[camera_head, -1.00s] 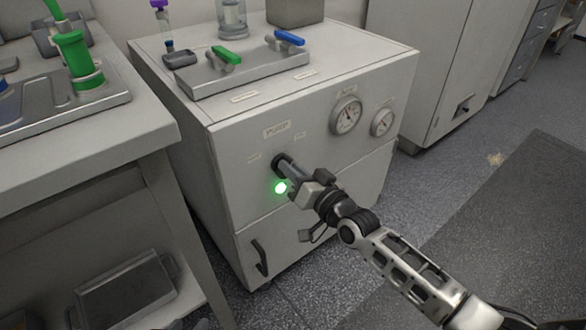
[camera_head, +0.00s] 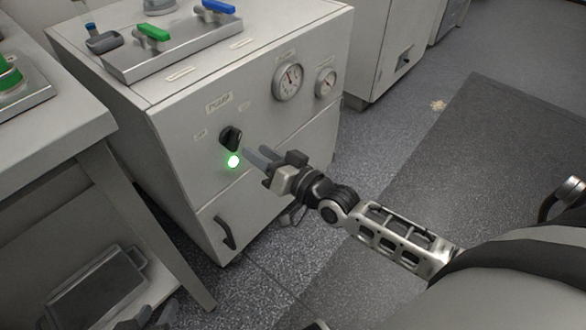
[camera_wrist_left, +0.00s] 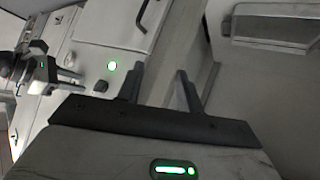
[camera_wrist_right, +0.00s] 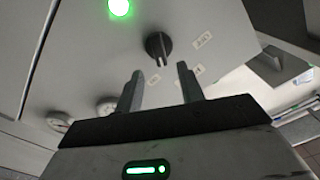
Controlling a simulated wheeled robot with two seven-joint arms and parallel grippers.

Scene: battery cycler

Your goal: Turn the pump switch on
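The pump switch (camera_head: 231,138) is a black rotary knob on the front of the grey cabinet, under a PUMP label. A green lamp (camera_head: 233,161) glows just below it. My right gripper (camera_head: 252,157) is open and empty, a little to the right of the knob and apart from it. In the right wrist view the knob (camera_wrist_right: 158,45) lies ahead of the parted fingers (camera_wrist_right: 160,74), its pale mark towards them. My left gripper (camera_wrist_left: 160,75) is open and empty in its wrist view, where the lit lamp (camera_wrist_left: 112,66) shows too. It is low at left in the head view (camera_head: 150,316).
Two gauges (camera_head: 288,82) are on the cabinet (camera_head: 185,165), right of the knob. A door handle (camera_head: 225,233) is below. A tray with green and blue valve handles (camera_head: 175,45) is on top. A bench (camera_head: 60,130) stands left; the floor (camera_head: 475,150) at right is clear.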

